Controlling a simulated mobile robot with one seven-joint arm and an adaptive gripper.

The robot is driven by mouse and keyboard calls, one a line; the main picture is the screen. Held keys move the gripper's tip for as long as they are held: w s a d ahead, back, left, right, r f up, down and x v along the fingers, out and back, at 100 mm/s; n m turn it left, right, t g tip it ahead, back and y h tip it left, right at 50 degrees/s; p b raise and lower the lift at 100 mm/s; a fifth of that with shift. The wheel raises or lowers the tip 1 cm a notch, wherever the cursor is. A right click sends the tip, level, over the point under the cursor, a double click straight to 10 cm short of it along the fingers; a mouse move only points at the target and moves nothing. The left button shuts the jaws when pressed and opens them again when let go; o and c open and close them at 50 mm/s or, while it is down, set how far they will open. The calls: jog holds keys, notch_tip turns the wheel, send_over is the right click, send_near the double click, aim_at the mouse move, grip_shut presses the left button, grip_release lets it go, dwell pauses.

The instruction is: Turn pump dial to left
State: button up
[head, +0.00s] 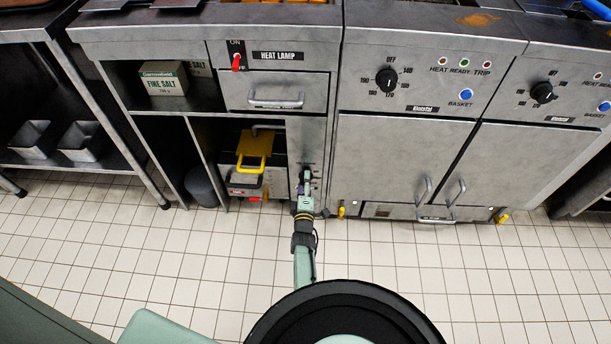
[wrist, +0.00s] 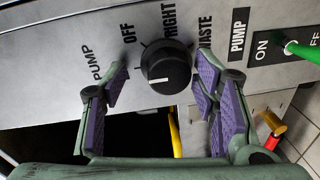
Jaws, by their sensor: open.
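The pump dial (wrist: 166,67) is a round black knob with a white mark on its lower left face, on a grey panel (wrist: 75,52). The words PUMP, OFF, RIGHT and WASTE stand around it; I cannot tell surely which one the mark points to. My gripper (wrist: 162,80) is open, with one purple-padded finger to the left of the dial and one to its right. Gaps show between both pads and the knob in the wrist view. In the head view my gripper (head: 306,186) is at the narrow panel, and it hides the dial.
A green switch lever (wrist: 302,52) marked ON and OFF is right of my gripper. A red handle (wrist: 272,122) is below it. In the head view, a yellow-handled item (head: 255,146) is in the bay to the left and fryer doors (head: 385,160) are to the right. The tiled floor is clear.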

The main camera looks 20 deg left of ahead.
aim_at(306, 158)
jog(key=shift+o, duration=0.7)
notch_tip(306, 158, up, 8)
jog(key=shift+w+r, duration=0.1)
jog(key=shift+r, duration=0.65)
jog(key=shift+c, duration=0.7)
jog(key=shift+f, duration=0.1)
